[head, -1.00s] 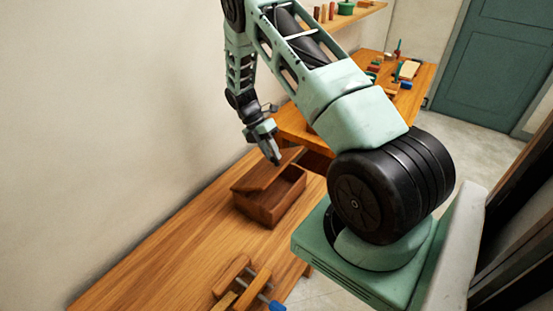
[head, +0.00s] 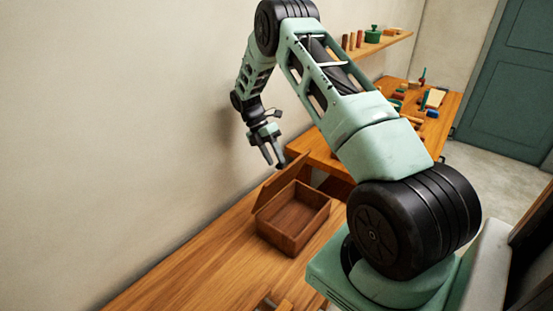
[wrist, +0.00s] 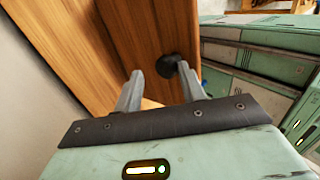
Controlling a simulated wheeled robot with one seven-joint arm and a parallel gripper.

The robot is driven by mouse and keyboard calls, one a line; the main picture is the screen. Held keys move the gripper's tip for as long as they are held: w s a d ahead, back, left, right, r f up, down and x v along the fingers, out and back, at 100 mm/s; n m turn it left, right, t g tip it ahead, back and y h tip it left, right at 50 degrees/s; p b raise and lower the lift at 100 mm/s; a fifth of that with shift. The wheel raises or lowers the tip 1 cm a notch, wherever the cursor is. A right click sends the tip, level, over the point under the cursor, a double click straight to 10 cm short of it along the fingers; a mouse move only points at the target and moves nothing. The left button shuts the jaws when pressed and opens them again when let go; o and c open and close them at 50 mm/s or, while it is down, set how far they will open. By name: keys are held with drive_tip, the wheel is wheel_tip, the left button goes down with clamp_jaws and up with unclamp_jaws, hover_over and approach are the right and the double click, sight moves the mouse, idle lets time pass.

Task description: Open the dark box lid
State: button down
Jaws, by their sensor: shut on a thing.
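The dark brown wooden box (head: 307,235) stands on the wooden bench in the head view, with its empty inside showing. Its lid (head: 280,182) is raised steeply at the back left side and leans over the opening's far edge. My gripper (head: 275,164) is above the lid, its fingers pointing down, with the fingertips at the lid's upper edge. It is shut on the lid, with a gap between the fingers. The wrist view shows both fingers (wrist: 166,88) in front of wood and a round dark knob; the exact contact is hard to make out.
The bench (head: 190,265) has bare wood to the left of the box, along the pale wall (head: 120,120). A second table (head: 436,128) at the back holds several small items. A shelf (head: 372,47) with a green pot hangs above.

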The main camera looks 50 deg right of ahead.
drive_tip(key=c, duration=2.1)
unclamp_jaws()
drive_tip(key=shift+w+a+f, duration=0.1)
drive_tip(key=shift+a+f, duration=0.1)
drive_tip(key=shift+f, duration=0.35)
drive_tip(key=shift+w+a+f, duration=0.1)
drive_tip(key=shift+a+f, duration=0.1)
drive_tip(key=shift+f, duration=0.3)
drive_tip(key=o, duration=1.3)
drive_tip(key=shift+w+d+f, duration=0.1)
drive_tip(key=shift+c, duration=0.7)
drive_tip(key=shift+r, duration=0.35)
drive_tip(key=shift+c, duration=0.7)
drive_tip(key=r+b, duration=0.1)
drive_tip(key=r, duration=0.2)
drive_tip(key=r+b, duration=0.1)
drive_tip(key=r, duration=0.3)
drive_tip(key=r+b, duration=0.1)
drive_tip(key=r, duration=0.2)
drive_tip(key=shift+d+r, duration=0.15)
drive_tip(key=shift+d, duration=0.15)
drive_tip(key=shift+c, duration=0.3)
